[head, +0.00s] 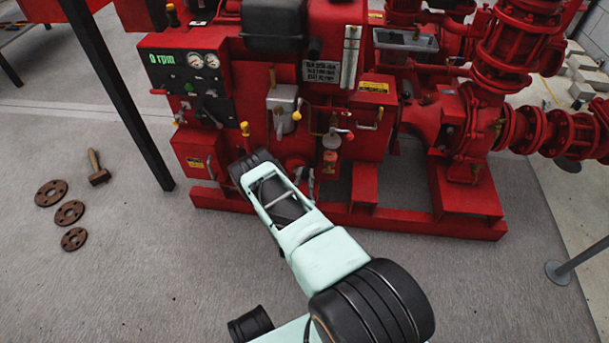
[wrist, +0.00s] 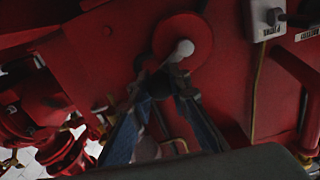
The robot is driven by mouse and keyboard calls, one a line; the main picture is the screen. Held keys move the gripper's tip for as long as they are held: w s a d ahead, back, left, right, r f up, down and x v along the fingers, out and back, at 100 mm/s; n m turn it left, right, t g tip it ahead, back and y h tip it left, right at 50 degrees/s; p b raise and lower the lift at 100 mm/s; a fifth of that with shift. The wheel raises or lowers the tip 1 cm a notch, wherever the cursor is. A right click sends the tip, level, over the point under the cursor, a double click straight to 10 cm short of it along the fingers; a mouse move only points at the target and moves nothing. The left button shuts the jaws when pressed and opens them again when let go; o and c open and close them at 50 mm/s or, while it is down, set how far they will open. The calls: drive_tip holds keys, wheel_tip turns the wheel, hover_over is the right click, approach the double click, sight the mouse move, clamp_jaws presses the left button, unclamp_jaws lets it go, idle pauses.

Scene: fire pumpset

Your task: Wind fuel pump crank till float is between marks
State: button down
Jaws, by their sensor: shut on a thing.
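In the wrist view, a red disc (wrist: 183,40) on a red panel carries a pale crank arm (wrist: 184,50). The crank's dark handle (wrist: 160,86) lies between the fingertips of my gripper (wrist: 164,84), which is shut on it. The two bluish fingers slant up from the bottom of the picture. In the head view my arm hides most of the gripper and the crank, low on the front of the red pumpset (head: 270,95). A tall pale sight gauge (head: 350,57) stands upright above, to the right. Its float and marks are too small to make out.
A control panel (head: 187,84) reading 0 rpm is at the upper left. Small yellow and red handles stick out near my arm. A dark post (head: 125,95) stands to the left.

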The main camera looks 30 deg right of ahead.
sight(307, 173)
drive_tip(key=m, duration=0.2)
drive_tip(key=f+m, duration=0.1)
drive_tip(key=shift+s+d, duration=0.15)
drive_tip(key=shift+d, duration=0.1)
drive_tip(key=shift+f+m, duration=0.55)
drive_tip(key=shift+m, duration=0.75)
drive_tip(key=c, duration=1.8)
unclamp_jaws()
drive_tip(key=shift+r, duration=0.1)
wheel_tip(307, 173, up, 10)
drive_tip(key=shift+f, duration=0.1)
